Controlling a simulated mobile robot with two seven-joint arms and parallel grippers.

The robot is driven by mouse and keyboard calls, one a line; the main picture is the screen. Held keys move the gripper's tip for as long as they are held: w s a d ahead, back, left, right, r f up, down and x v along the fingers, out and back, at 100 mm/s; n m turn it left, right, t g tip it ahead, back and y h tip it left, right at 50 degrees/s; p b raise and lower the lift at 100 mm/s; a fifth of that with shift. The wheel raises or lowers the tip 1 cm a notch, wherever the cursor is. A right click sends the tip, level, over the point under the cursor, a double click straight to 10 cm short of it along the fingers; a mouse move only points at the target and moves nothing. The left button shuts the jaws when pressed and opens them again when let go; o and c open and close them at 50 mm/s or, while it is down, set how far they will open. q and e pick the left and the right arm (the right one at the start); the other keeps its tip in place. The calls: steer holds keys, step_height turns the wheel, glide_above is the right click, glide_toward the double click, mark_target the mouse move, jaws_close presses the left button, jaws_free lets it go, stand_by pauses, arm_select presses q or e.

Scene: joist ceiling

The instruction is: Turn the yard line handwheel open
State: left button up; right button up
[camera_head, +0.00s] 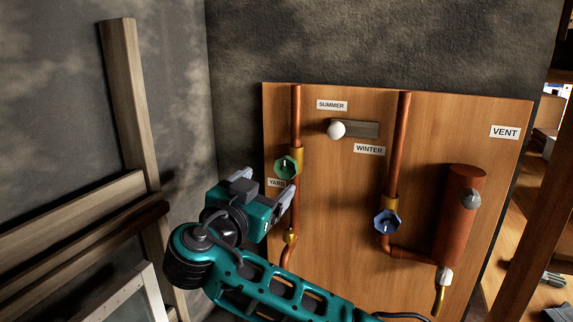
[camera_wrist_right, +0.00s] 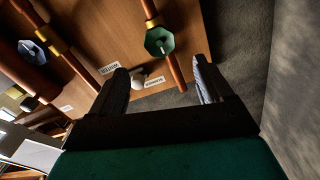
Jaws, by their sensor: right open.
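The yard line handwheel (camera_head: 286,167) is green and sits on the left copper pipe, beside the YARD label (camera_head: 276,183). The label is partly hidden by my right gripper. In the right wrist view the green handwheel (camera_wrist_right: 159,41) shows beyond the fingertips, roughly between their lines. My right gripper (camera_head: 272,184) is open and empty, just below and in front of the handwheel. Its two fingers (camera_wrist_right: 162,72) stand apart in the right wrist view, with no visible contact with the wheel. My left gripper is out of view.
A blue handwheel (camera_head: 386,222) sits on the right pipe, next to a copper cylinder (camera_head: 459,215). A white-knobbed slider (camera_head: 337,129) lies between the SUMMER and WINTER labels. The wooden board (camera_head: 340,200) backs everything. Timber framing (camera_head: 127,100) stands left.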

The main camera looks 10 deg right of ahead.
mark_target(285, 167)
steer(key=p+x, duration=0.1)
steer(key=x, duration=0.9)
steer(key=shift+w+d+p, duration=0.15)
steer(key=shift+w+p, duration=0.15)
